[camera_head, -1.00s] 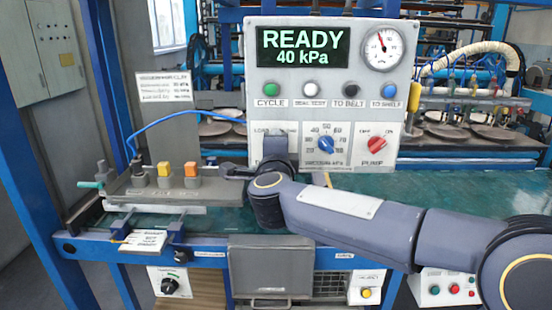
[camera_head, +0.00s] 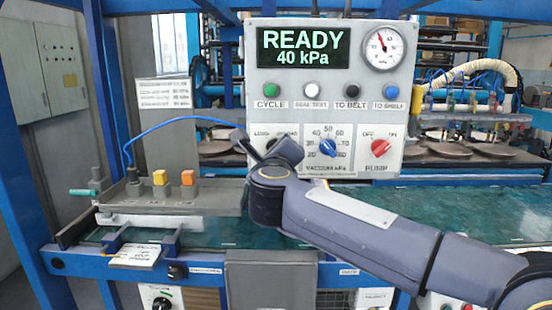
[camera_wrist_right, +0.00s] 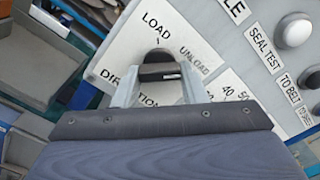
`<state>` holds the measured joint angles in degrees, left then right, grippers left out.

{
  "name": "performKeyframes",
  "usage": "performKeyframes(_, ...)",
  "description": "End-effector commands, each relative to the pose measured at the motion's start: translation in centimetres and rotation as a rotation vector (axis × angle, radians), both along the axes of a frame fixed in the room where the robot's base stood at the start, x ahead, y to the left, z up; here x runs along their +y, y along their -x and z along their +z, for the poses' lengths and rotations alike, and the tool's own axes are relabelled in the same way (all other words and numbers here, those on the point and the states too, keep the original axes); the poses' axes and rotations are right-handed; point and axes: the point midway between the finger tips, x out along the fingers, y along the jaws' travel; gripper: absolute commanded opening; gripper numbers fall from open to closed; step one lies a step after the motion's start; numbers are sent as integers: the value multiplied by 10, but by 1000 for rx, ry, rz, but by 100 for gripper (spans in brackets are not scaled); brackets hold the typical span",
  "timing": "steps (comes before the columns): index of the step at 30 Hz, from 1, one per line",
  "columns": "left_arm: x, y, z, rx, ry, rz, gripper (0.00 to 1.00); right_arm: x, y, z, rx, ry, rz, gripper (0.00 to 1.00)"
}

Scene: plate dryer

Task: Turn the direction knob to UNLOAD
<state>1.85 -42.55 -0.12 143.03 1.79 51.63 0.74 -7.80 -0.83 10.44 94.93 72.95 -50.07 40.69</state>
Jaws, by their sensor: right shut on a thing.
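The direction knob (camera_wrist_right: 160,56) is black and round with a raised grip bar. It sits on the white label plate between the words LOAD and UNLOAD, with DIRECTION partly hidden below. My right gripper (camera_wrist_right: 158,80) is shut on the knob, with one pale finger on each side of the bar. A small white mark shows at the bar's right end, on the UNLOAD side; its exact pointing is hard to tell. In the head view my right gripper (camera_head: 262,150) is tilted in front of the panel and covers most of the knob. My left gripper is not in view.
The control panel (camera_head: 350,95) has a READY 40 kPa display, a gauge and a row of buttons. The blue vacuum knob (camera_head: 328,147) and red pump knob (camera_head: 380,148) are just right of my gripper.

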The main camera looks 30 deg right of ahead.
Motion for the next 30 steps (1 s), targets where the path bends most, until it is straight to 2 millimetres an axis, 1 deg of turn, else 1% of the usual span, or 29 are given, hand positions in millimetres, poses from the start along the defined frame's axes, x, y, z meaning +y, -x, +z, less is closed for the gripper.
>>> performKeyframes(1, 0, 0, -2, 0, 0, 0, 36, 1, 0, -3, -2, -12, 1, 15)
performKeyframes(18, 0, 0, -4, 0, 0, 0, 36, 1, 0, -2, -17, -38, 1, 15)
performKeyframes(19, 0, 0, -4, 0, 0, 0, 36, 1, 0, -2, -17, -38, 1, 41)
performKeyframes(23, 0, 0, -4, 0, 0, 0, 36, 0, 0, -2, -17, -36, 0, 58)
performKeyframes(24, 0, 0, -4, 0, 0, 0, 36, 0, 0, -2, -18, -36, 0, 60)
performKeyframes(30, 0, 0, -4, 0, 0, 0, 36, 0, 0, -1, -19, -35, -1, 60)
